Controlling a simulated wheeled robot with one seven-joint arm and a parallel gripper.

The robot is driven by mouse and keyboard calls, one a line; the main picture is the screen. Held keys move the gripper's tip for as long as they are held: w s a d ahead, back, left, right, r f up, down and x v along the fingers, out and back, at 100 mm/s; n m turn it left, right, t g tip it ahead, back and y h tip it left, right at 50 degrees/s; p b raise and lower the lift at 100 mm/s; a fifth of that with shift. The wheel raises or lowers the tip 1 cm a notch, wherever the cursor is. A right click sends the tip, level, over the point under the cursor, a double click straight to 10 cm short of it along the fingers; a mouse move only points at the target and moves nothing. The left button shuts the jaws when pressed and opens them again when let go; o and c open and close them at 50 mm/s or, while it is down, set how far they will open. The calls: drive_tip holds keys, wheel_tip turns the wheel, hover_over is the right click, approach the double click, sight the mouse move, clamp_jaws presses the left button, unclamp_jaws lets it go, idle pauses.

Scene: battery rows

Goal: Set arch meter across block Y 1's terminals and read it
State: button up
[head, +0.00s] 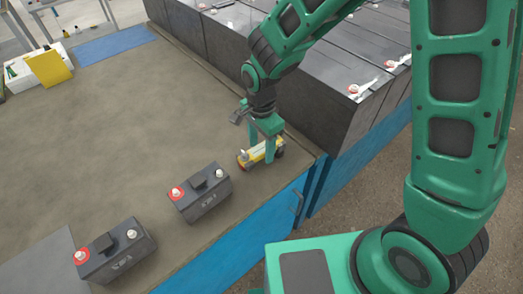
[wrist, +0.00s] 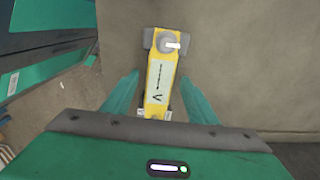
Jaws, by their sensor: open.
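The arch meter (head: 258,154), yellow with dark grey ends, sits on the worktop near its right edge. In the wrist view the meter (wrist: 158,92) shows a pale scale face marked V and a grey knob with a white bar. My gripper (head: 263,143) is open above it, with one finger on each side of the yellow body; in the wrist view the gripper (wrist: 159,80) shows gaps beside the body. Two dark battery blocks stand on the worktop, a nearer one (head: 115,252) and one closer to the meter (head: 199,194). Each has a red-ringed terminal and a pale one. Their labels are too small to read.
The brown worktop (head: 110,130) is mostly clear behind the blocks. A row of large dark battery cases (head: 320,105) stands to the right. A blue mat (head: 115,45) and a white box with a yellow card (head: 50,68) lie at the far left.

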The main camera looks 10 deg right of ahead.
drive_tip(key=shift+f, duration=1.45)
drive_tip(key=shift+c, duration=0.3)
clamp_jaws()
drive_tip(key=shift+r, duration=0.15)
